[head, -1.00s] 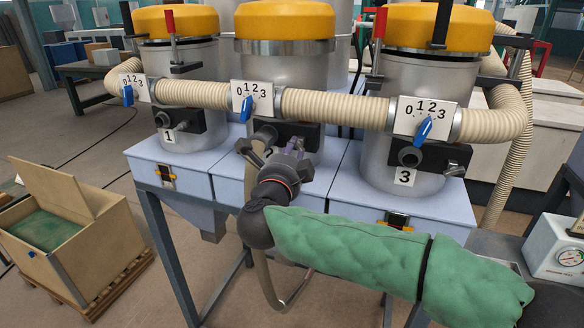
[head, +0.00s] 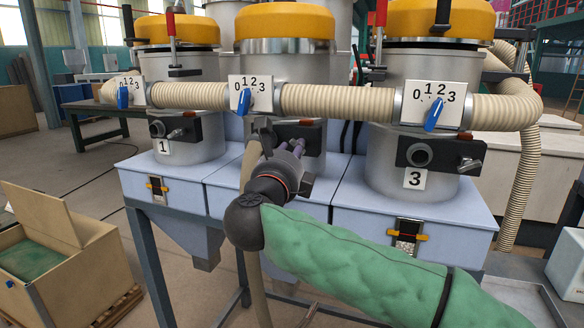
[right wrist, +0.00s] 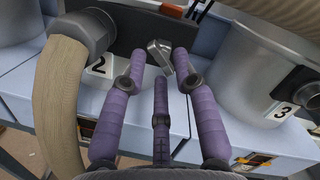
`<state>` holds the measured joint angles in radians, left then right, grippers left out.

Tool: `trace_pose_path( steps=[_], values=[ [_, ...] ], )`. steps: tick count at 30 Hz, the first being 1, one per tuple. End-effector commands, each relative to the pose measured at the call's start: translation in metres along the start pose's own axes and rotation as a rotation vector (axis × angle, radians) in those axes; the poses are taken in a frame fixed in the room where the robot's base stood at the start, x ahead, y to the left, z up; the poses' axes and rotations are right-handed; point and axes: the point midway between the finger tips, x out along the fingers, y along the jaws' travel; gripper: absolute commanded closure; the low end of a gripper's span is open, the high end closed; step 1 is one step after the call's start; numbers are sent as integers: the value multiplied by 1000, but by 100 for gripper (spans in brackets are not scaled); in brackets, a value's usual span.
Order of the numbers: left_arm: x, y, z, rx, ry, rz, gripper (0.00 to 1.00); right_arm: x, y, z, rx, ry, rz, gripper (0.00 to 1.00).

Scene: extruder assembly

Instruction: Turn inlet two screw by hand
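The inlet two screw (right wrist: 160,52) is a small metal handle on the dark inlet plate above the "2" label (right wrist: 99,65). In the right wrist view it sits between the tips of my right gripper's purple fingers (right wrist: 160,57). The fingers are spread around it, and a gap shows beside the screw; I cannot tell whether any finger touches it. In the head view my right gripper (head: 287,150) is in front of the middle hopper (head: 283,72), and its fingers hide the screw. My left gripper is not in view.
A beige hose (right wrist: 60,100) with a grey coupling (right wrist: 88,32) is at inlet two, close left of the fingers. Hopper three (head: 412,150), with its own inlet plate, stands to the right, and hopper one (head: 180,120) to the left. A ribbed pipe (head: 335,102) runs above my gripper.

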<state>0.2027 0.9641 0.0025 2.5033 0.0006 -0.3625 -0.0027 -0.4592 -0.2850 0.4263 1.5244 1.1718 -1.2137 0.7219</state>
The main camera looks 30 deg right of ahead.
Motion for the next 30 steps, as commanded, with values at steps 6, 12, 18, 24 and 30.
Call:
trace_pose_path(
  steps=[6,12,18,24,30],
  values=[
    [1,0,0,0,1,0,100,0,-2,1,15,0,-3,70],
    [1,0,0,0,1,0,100,2,-2,0,14,1,-3,70],
    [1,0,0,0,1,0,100,11,-2,-1,13,2,-5,70],
    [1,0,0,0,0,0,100,20,-3,-3,13,1,-6,70],
    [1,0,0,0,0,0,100,22,-5,-2,15,-1,-9,59]
  ],
)
